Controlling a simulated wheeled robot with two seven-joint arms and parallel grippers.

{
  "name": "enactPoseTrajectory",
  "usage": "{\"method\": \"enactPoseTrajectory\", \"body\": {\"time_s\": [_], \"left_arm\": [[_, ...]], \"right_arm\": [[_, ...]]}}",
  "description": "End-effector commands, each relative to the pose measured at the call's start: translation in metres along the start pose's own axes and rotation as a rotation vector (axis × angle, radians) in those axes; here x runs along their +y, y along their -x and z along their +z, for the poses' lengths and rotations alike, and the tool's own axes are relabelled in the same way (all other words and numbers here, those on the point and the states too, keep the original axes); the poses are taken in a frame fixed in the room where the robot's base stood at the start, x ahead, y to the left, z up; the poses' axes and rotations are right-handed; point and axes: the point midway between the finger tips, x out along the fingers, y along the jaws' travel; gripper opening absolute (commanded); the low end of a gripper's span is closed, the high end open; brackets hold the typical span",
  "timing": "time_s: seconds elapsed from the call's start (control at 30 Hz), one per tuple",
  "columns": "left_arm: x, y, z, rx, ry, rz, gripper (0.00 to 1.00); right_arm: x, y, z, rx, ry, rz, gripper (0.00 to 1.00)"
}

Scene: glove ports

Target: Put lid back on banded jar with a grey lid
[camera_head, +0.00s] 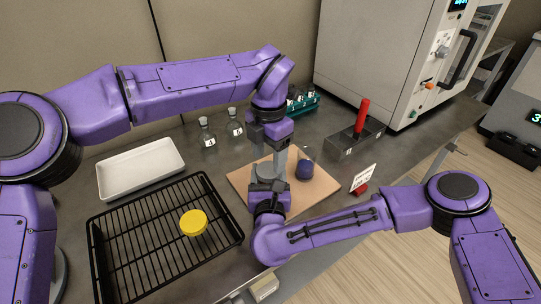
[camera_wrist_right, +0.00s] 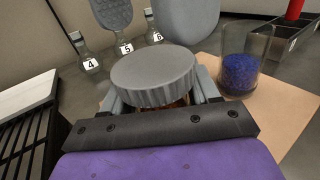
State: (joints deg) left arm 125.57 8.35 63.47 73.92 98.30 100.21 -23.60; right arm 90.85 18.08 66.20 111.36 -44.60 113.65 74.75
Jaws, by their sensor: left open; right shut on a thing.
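The grey lid (camera_wrist_right: 155,72), round with a ribbed rim, shows level in the right wrist view. Under its near rim a small strip of brownish jar body (camera_wrist_right: 180,101) shows; the rest of the jar is hidden, and I cannot tell how closely the lid is seated. My right gripper (camera_wrist_right: 160,103) is shut on the jar, a finger on each side below the lid. My left gripper (camera_wrist_right: 150,20) is open above and behind the lid, its two grey fingers apart. In the head view my left gripper (camera_head: 280,155) points down over my right gripper (camera_head: 268,187), and both hide the jar.
A beaker with blue contents (camera_head: 304,170) stands close by on the wooden board (camera_head: 318,190). A yellow lid (camera_head: 193,222) lies on the black rack (camera_head: 140,255). A white tray (camera_head: 140,168), numbered flasks (camera_head: 207,138), a grey bin (camera_head: 352,140) and a sign (camera_head: 363,179) surround the board.

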Motion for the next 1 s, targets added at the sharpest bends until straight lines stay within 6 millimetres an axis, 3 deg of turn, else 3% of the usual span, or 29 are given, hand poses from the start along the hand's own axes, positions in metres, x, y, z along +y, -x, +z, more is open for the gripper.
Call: {"method": "enactPoseTrajectory", "body": {"time_s": [0.03, 0.1, 0.13, 0.6, 0.9, 1.0], "left_arm": [[0.0, 0.001, 0.0, -0.001, 0.0, 0.0, 0.44], [0.0, 0.001, 0.0, -0.002, 0.001, 0.0, 0.22], [0.0, 0.001, 0.0, -0.002, 0.001, 0.0, 0.17], [0.001, 0.002, 0.0, -0.003, 0.002, 0.0, 0.17], [0.001, 0.038, 0.0, -0.005, 0.002, 0.002, 0.17], [0.0, 0.042, 0.0, -0.004, 0.002, 0.001, 0.17]], "right_arm": [[0.0, 0.0, 0.0, 0.0, 0.0, 0.0, 0.05], [0.0, 0.0, 0.0, 0.001, 0.0, -0.001, 0.05], [0.0, 0.0, 0.0, 0.001, 0.0, -0.001, 0.05], [-0.001, 0.0, -0.001, 0.002, 0.0, -0.001, 0.05], [0.0, 0.0, -0.001, 0.002, 0.0, -0.001, 0.05], [0.0, 0.0, -0.001, 0.002, 0.0, -0.001, 0.05]]}}
